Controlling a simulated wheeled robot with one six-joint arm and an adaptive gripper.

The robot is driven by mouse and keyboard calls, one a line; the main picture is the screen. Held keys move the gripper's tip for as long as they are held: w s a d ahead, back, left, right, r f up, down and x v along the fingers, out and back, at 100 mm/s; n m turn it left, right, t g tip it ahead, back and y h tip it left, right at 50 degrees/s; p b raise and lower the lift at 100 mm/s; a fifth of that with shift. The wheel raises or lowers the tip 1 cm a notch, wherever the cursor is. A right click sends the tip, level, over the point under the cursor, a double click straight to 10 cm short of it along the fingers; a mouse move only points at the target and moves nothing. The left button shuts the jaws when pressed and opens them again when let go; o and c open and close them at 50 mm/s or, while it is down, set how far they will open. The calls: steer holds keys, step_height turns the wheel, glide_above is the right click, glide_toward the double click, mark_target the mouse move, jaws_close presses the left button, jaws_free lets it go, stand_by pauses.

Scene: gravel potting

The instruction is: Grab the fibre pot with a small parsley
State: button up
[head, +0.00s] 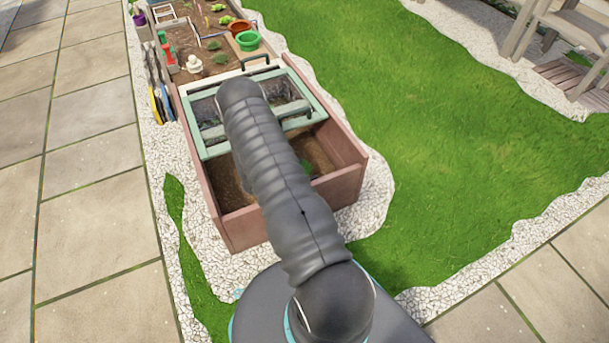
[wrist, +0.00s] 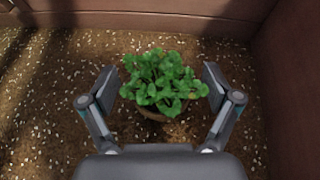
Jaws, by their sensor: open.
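The small parsley (wrist: 163,80) is a bushy green plant in the middle of the wrist view. Its leaves cover most of the fibre pot (wrist: 153,114), of which a brown rim and side show below them. The pot stands on the speckled soil. My gripper (wrist: 158,82) is open, with one finger on each side of the plant and a gap to the pot. In the head view, a bit of green foliage (head: 307,167) shows beside my arm inside the planter box. My arm hides the gripper there.
The reddish wooden planter box (head: 345,186) has walls around the soil. A pale green framed lid (head: 214,151) covers its far part. In the wrist view, a box wall (wrist: 296,90) stands close to the right of my gripper. Soil to the left is clear.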

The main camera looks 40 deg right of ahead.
steer(key=shift+c, duration=0.2)
steer(key=c, duration=1.3)
steer(key=shift+o, duration=0.2)
